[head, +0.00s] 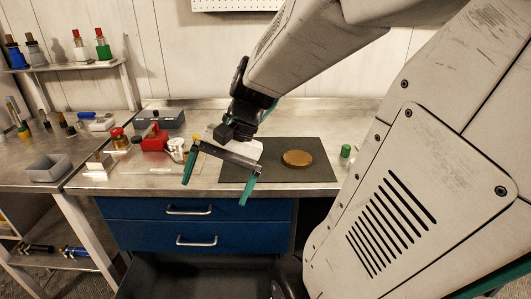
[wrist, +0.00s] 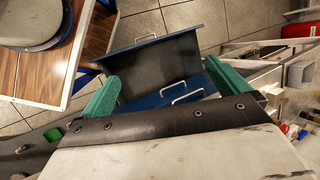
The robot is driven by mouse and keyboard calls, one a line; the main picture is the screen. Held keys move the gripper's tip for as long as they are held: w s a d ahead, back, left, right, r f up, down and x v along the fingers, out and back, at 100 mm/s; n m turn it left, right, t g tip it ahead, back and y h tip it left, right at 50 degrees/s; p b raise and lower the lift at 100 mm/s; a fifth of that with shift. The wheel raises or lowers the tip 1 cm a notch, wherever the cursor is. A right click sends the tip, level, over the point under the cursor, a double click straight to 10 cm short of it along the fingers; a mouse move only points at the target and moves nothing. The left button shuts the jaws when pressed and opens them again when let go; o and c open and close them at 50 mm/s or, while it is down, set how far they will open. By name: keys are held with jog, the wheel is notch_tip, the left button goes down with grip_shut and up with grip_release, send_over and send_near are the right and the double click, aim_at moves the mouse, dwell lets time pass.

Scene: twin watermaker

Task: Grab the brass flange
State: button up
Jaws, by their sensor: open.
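The brass flange (head: 297,158) is a flat round golden-brown disc. It lies on a dark mat (head: 235,173) on the metal bench in the head view. My gripper (head: 216,186) is open and empty, with its two green fingers wide apart. In the head view it appears left of the flange and nearer the bench's front edge, apart from it. In the wrist view the green fingers (wrist: 162,72) frame the floor and blue drawers; I cannot make out the flange there.
A small green cylinder (head: 345,151) stands right of the mat. A red item (head: 155,139) and a grey box (head: 161,119) stand at the bench's left. Blue drawers (head: 193,225) are under the bench, and an open one (wrist: 155,70) juts out. A grey bin (head: 48,168) sits far left.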

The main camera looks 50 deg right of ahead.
aim_at(297, 157)
jog(key=d+f+m+t, duration=0.2)
jog(key=d+m, duration=0.4)
jog(key=d, duration=0.3)
jog(key=w+d+f+m+t, duration=0.1)
jog(key=d+m+t, duration=0.3)
jog(key=d, duration=0.5)
jog(key=d+f+m+t+h, duration=0.1)
jog(key=d+f+m+t, duration=0.3)
jog(key=d+m, duration=0.4)
jog(key=shift+w+d+f+m, duration=0.1)
jog(key=shift+w+d+m, duration=0.3)
jog(key=shift+d, duration=0.05)
jog(key=s+d+f+m+h, duration=0.1)
jog(key=s+d+m, duration=0.1)
jog(key=d, duration=0.1)
jog(key=s+d+f+m+t+h, duration=0.1)
jog(key=s+d+m+h, duration=0.1)
jog(key=d, duration=0.1)
jog(key=s+d+f+m+t+h, duration=0.1)
jog(key=s+d+f+m, duration=0.1)
jog(key=d, duration=0.2)
jog(key=shift+s+m+h, duration=0.2)
jog(key=shift+m+h, duration=0.1)
jog(key=shift+d+f, duration=0.15)
jog(key=x, duration=0.7)
jog(key=shift+w+d, duration=0.2)
jog(key=shift+d, duration=0.05)
jog(key=c, duration=1.5)
